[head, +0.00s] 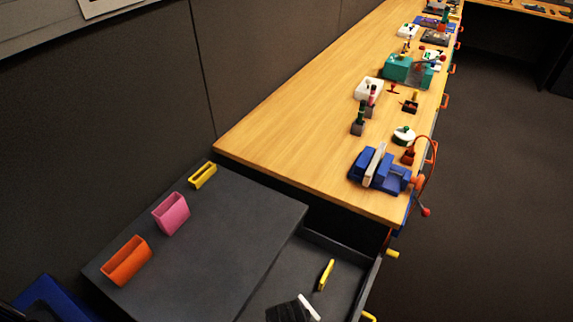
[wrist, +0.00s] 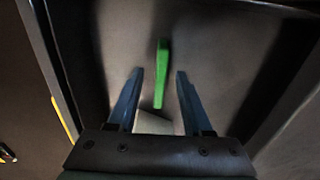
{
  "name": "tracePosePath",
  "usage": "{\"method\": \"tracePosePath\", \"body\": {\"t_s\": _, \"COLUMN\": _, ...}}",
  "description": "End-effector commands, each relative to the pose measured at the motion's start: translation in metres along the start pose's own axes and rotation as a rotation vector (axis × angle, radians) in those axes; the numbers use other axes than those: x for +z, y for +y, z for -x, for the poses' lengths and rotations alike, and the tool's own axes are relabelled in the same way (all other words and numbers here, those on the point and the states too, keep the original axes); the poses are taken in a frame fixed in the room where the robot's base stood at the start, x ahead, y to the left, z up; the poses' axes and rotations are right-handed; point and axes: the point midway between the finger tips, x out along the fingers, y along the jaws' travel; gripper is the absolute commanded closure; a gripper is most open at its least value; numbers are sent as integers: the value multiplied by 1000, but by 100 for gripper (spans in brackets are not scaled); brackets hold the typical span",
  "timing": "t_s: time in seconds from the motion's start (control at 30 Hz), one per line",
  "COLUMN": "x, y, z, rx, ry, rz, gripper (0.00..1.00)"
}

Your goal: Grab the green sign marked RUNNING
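A narrow bright green piece (wrist: 161,72), seen nearly edge-on, stands out against the grey drawer floor in the wrist view. No lettering can be read on it, so I cannot confirm the RUNNING marking. I cannot make it out in the head view. My gripper (wrist: 159,80) is open, with its two blue fingers apart on either side of the green piece, not touching it. How far beyond the fingertips the piece lies is hard to tell. A pale block (wrist: 153,122) shows low between the fingers.
The open drawer (head: 340,247) has dark walls close around. A yellow piece (head: 326,274) lies inside it. Orange (head: 127,262), pink (head: 171,214) and yellow (head: 203,176) holders stand on the dark cabinet top. A long wooden bench (head: 300,130) carries several devices.

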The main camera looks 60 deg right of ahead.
Motion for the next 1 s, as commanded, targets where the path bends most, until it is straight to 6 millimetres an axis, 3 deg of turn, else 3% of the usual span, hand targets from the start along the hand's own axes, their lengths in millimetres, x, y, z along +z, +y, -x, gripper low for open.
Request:
{"method": "tracePosePath", "body": {"t_s": 0.03, "x": 0, "y": 0, "z": 0, "rx": 0, "ry": 0, "rz": 0, "gripper": 57}}
{"method": "tracePosePath", "body": {"t_s": 0.27, "x": 0, "y": 0, "z": 0, "rx": 0, "ry": 0, "rz": 0, "gripper": 99}}
{"method": "tracePosePath", "body": {"t_s": 0.77, "x": 0, "y": 0, "z": 4, "rx": 0, "ry": 0, "rz": 0, "gripper": 100}}
{"method": "tracePosePath", "body": {"t_s": 1.0, "x": -1, "y": -1, "z": 45, "rx": -3, "ry": 2, "rz": 0, "gripper": 100}}
